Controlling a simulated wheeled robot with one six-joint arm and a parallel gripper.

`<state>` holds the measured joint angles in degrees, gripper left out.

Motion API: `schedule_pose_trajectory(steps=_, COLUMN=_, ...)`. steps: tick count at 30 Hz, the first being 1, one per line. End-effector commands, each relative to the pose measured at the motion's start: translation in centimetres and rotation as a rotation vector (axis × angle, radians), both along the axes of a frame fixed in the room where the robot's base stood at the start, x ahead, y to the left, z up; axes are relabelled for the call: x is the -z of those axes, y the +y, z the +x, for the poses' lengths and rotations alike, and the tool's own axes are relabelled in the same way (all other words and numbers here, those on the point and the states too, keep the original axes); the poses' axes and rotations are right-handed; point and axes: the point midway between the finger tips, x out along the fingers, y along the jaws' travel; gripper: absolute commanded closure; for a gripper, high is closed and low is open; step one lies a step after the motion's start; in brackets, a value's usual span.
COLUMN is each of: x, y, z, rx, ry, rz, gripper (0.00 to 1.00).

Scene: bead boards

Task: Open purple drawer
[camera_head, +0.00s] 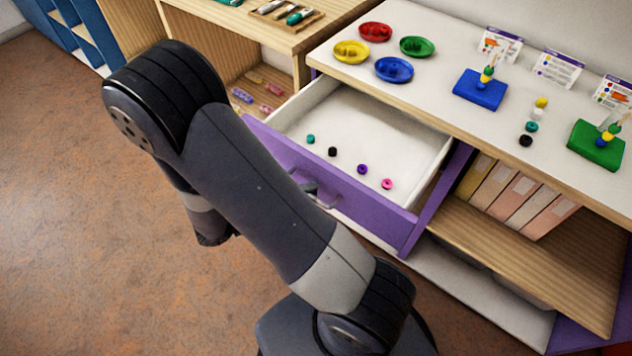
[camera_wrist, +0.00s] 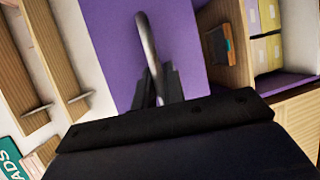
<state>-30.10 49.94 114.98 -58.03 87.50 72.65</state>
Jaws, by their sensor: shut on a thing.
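The purple drawer (camera_head: 385,212) is pulled out from under the white-topped counter, and its white inside shows several small beads: teal, black, purple and pink. Its purple front also fills the upper middle of the wrist view (camera_wrist: 195,40). A curved grey metal handle (camera_wrist: 147,40) is fixed to the front. My gripper (camera_wrist: 158,88) is shut on the handle, with its dark fingers either side of the bar. In the head view, my arm crosses the drawer front and hides most of the gripper and part of the handle.
On the counter (camera_head: 440,95) are red, yellow, green and blue dishes, a blue bead board (camera_head: 481,90), a green bead board (camera_head: 597,146), loose beads and cards. Right of the drawer, an open shelf (camera_head: 500,240) holds upright files. The brown floor at left is clear.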

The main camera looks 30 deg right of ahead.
Motion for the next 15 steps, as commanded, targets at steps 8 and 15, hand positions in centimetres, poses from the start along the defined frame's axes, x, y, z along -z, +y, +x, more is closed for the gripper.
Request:
schedule_pose_trajectory(steps=8, x=0.10, y=0.93, z=-0.32, rx=0.000, ry=-0.001, rz=0.003, gripper=1.00)
schedule_pose_trajectory(steps=15, x=0.06, y=0.96, z=-0.33, rx=0.000, ry=-0.001, rz=0.003, gripper=1.00)
